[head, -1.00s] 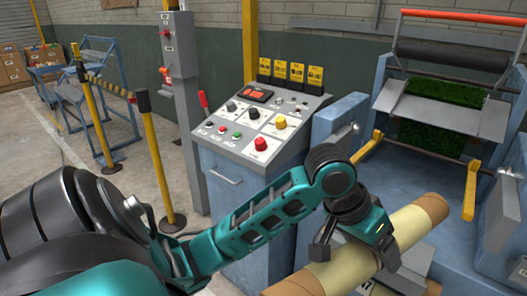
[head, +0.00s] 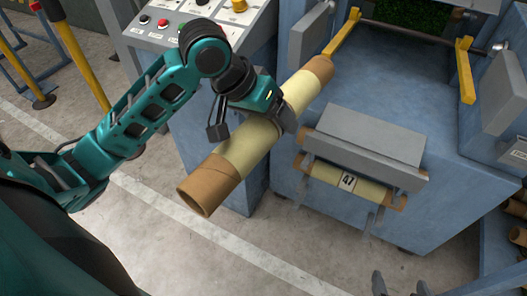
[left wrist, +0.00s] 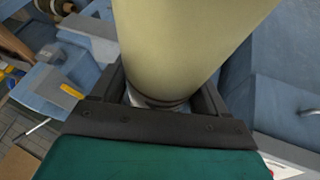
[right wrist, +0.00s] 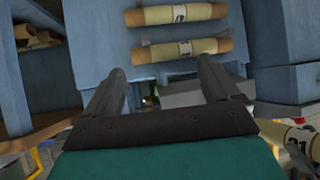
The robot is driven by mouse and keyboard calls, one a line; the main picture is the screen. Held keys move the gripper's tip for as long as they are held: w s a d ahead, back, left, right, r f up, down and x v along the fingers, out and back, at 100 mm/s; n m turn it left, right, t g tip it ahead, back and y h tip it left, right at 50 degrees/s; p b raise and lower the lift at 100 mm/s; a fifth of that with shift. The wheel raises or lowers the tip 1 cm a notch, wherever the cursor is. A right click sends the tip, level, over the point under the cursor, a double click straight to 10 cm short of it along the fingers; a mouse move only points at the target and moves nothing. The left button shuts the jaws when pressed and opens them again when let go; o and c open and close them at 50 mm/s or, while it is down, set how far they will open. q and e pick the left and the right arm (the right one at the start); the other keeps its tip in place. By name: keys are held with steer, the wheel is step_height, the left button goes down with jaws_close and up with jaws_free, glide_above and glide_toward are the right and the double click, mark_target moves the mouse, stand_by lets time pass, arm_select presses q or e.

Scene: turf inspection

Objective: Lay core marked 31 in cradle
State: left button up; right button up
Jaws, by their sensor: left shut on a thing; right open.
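A long cardboard core (head: 245,150) with a pale yellow wrap and brown ends is in my left gripper (head: 268,118). It is held in the air, slanting from lower left to upper right, in front of the blue machine. No number shows on its visible side. In the left wrist view the core (left wrist: 185,45) fills the space between the jaws. Two yellow arms (head: 465,70) stand on the machine's blue bed; I cannot tell for sure that they are the cradle. My right gripper (head: 398,286) is open and empty at the bottom edge; its jaws also show in the right wrist view (right wrist: 165,85).
A core marked 47 (head: 348,183) sits in a holder under a grey plate (head: 365,135) on the machine front. The right wrist view shows two labelled cores (right wrist: 180,50) there and another (right wrist: 285,135) at lower right. A control panel (head: 175,20) stands behind my left arm.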

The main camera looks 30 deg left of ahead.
steer(key=shift+o, duration=0.8)
steer(key=f+b, duration=0.1)
steer(key=a+f+b, duration=0.1)
steer(key=w+f+b, duration=0.1)
steer(key=f+b, duration=0.1)
steer(key=shift+a, duration=0.2)
arm_select(q)
step_height(320, 180, down, 6)
steer(key=shift+a+f, duration=0.15)
steer(key=shift+f, duration=0.05)
arm_select(e)
steer(key=shift+w+r+y, duration=0.2)
steer(key=shift+r+y, duration=0.05)
steer(key=shift+y, duration=0.05)
arm_select(q)
steer(key=shift+s, duration=0.1)
